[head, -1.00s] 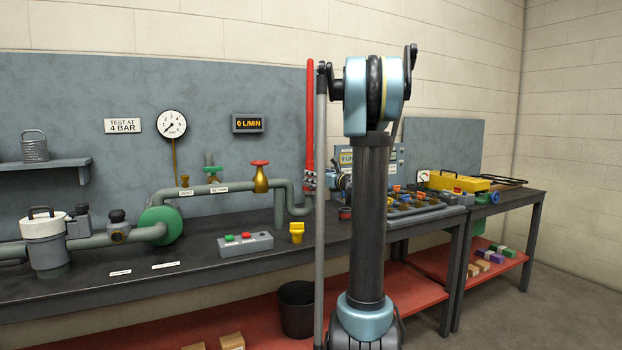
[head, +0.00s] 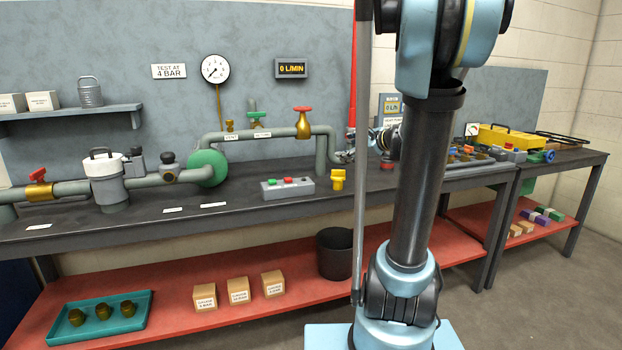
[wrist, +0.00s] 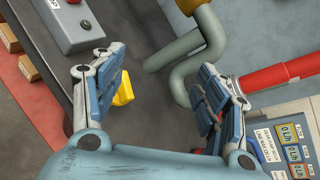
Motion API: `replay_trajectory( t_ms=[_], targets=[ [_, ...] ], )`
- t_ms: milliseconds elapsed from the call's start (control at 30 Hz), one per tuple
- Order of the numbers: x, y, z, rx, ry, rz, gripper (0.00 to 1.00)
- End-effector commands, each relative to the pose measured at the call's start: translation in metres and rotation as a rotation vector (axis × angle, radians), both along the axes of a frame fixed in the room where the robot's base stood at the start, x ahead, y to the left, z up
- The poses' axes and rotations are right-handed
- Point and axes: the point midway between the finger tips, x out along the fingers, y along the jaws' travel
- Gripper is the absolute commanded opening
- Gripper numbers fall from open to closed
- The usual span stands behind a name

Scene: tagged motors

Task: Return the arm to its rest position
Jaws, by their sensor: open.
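My arm (head: 420,185) stands upright in the right half of the head view, with its upper joint near the top edge. In the head view my gripper is mostly hidden behind the arm. In the wrist view my gripper (wrist: 160,85) is open, with its blue finger pads wide apart and nothing between them. The yellow fitting (wrist: 122,90) shows just beside the left finger, and the bench top lies below. I cannot tell the gap from the fingers to the fitting. The same yellow fitting (head: 338,180) stands upright on the bench in the head view.
Grey piping (head: 268,137) with a red-handled valve (head: 302,124) runs along the bench. A red pipe (wrist: 285,75) and a display panel (wrist: 290,150) are right of my gripper. The button box (head: 287,188) sits on the bench. A black bin (head: 334,254) stands on the red lower shelf.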

Motion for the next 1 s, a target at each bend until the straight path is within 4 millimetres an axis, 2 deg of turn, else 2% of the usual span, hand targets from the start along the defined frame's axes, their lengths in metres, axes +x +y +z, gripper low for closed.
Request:
replay_trajectory(
  t_ms=[33, 200, 433, 667, 800, 1000],
  targets=[
    [-0.018, 0.010, -0.009, -0.082, -0.008, 0.046, 0.67],
    [-0.077, 0.031, -0.045, -0.382, -0.045, 0.231, 0.67],
    [-0.158, 0.039, -0.097, -0.759, -0.091, 0.515, 0.67],
    [-0.236, 0.023, -0.149, -1.098, -0.128, 0.834, 0.67],
    [-0.280, 0.004, -0.177, -1.279, -0.143, 1.045, 0.67],
    [-0.326, -0.026, -0.206, -1.470, -0.148, 1.305, 0.67]
  ],
)
